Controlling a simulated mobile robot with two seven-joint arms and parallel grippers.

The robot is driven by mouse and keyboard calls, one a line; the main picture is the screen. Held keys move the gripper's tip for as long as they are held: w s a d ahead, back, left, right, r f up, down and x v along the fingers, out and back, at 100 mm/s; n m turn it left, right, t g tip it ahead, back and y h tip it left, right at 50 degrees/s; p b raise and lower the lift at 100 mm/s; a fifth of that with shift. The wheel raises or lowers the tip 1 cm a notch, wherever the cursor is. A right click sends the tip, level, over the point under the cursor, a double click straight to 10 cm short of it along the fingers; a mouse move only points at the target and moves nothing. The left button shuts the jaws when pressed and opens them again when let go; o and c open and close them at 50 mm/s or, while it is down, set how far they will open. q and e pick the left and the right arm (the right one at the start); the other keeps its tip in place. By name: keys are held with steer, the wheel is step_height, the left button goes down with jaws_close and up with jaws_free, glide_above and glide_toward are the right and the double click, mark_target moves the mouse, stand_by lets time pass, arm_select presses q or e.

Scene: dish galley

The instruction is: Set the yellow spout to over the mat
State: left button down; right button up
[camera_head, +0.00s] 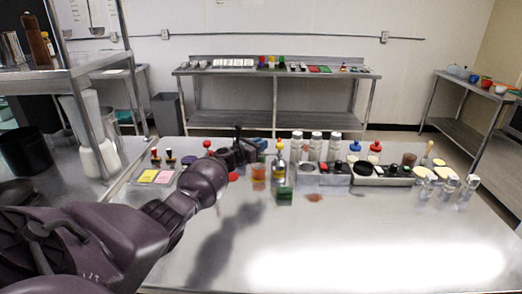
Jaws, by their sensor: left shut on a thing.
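A bottle with a yellow spout (280,147) stands upright among the items at the middle of the steel table. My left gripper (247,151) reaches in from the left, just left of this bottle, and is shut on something. The dark fingers and the small items behind them run together, so I cannot tell what is held. A red patch (233,177) lies below the gripper. I cannot tell which one is the mat. My right gripper is not in view.
Steel trays (322,181) with dark containers and several shakers (314,147) stand to the right. Cards (156,176) lie at left. The table front (330,235) is clear.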

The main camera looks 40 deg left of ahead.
arm_select(q)
steer(key=shift+w+a+h, duration=0.1)
steer(key=shift+h, duration=0.2)
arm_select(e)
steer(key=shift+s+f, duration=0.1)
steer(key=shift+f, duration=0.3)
arm_select(q)
steer(key=shift+r+m, duration=0.1)
steer(key=shift+m, duration=0.2)
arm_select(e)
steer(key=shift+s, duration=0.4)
arm_select(q)
steer(key=c, duration=1.1)
jaws_free()
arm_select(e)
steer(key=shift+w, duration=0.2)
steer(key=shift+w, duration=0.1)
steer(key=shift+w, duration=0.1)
